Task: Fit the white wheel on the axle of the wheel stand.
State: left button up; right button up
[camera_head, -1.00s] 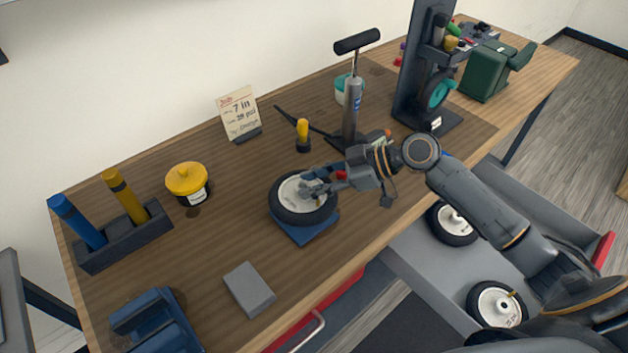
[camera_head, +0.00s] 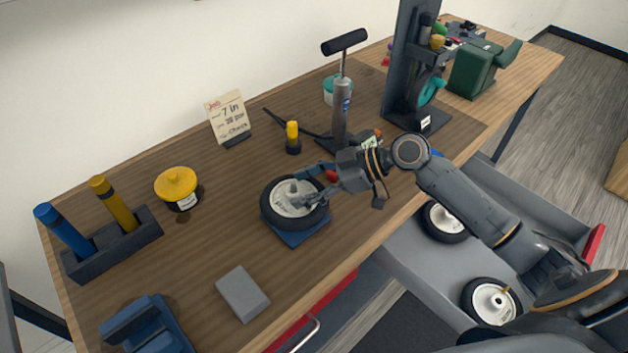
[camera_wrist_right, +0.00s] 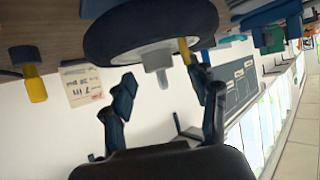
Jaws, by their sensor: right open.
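The white wheel (camera_head: 279,188), a white hub in a black tyre, lies flat on a blue block (camera_head: 303,238) on the bench. It also shows at the top of the right wrist view (camera_wrist_right: 150,22), with a short grey hub stub (camera_wrist_right: 157,62) pointing toward the gripper. My right gripper (camera_head: 300,187) is open over the wheel's hub. In the wrist view its two fingers (camera_wrist_right: 165,97) are spread on either side of the stub, with nothing held. A tall dark stand (camera_head: 402,65) with a teal round part (camera_head: 429,90) stands at the back right; I cannot make out its axle. My left gripper is not in view.
A pump (camera_head: 341,110), a yellow-topped bottle (camera_head: 292,138) and a card (camera_head: 228,117) stand behind the wheel. A yellow-lidded jar (camera_head: 178,188) and a grey block (camera_head: 243,293) lie left. More wheels (camera_head: 491,300) sit in a grey tray below the bench's front edge.

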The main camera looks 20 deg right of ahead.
jog(key=v, duration=1.2)
